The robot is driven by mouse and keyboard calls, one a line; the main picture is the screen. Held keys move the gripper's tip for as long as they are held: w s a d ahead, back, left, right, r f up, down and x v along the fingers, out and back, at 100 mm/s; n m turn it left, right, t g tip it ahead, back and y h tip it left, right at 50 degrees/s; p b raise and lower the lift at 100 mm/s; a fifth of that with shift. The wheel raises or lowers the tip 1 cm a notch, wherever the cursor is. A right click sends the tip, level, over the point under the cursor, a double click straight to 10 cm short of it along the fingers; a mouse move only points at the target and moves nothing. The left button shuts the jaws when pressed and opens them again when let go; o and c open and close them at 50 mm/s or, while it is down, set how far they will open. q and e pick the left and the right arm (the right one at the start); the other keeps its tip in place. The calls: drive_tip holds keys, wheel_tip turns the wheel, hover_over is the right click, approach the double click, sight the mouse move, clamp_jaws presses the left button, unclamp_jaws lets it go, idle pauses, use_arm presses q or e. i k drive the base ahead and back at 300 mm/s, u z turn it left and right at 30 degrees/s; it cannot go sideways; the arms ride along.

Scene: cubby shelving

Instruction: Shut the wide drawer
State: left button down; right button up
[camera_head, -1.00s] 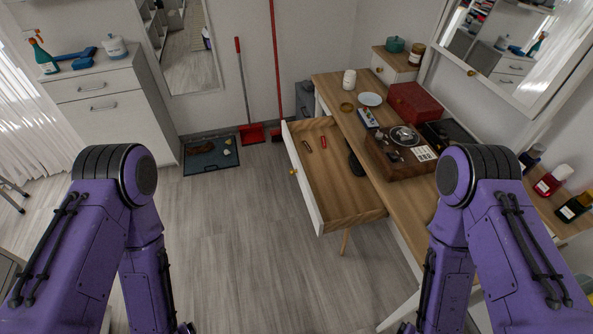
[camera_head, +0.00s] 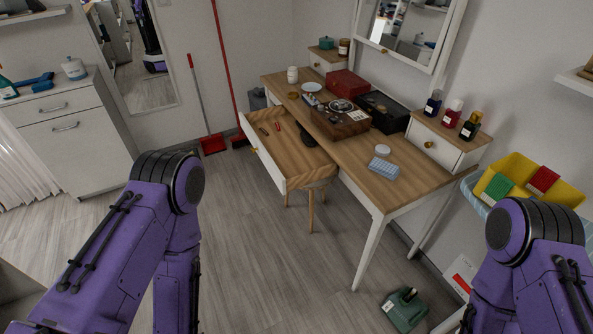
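The wide drawer (camera_head: 264,161) is pulled out from the left side of the wooden vanity table (camera_head: 400,190). Its white front with a round brass knob faces left, toward the open floor. Small items, including a red one and a dark one, lie inside it, and a dark round object is at its inner end. Both my purple arms show in the lower left and lower right, apart from the drawer. Neither of my grippers is in view.
A mirror stands behind the table, with boxes, bottles and a small side drawer (camera_head: 435,146) on top. A yellow bin (camera_head: 545,195) is at the right, and a green object (camera_head: 404,309) lies on the floor. A white cabinet (camera_head: 75,135) is at the left. The floor before the drawer is clear.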

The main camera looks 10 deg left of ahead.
sight(292, 164)
drive_tip(key=z, duration=0.6)
drive_tip(key=k, duration=0.15)
drive_tip(key=u, duration=1.4)
drive_tip(key=i, duration=1.55)
drive_tip(key=z, duration=0.7)
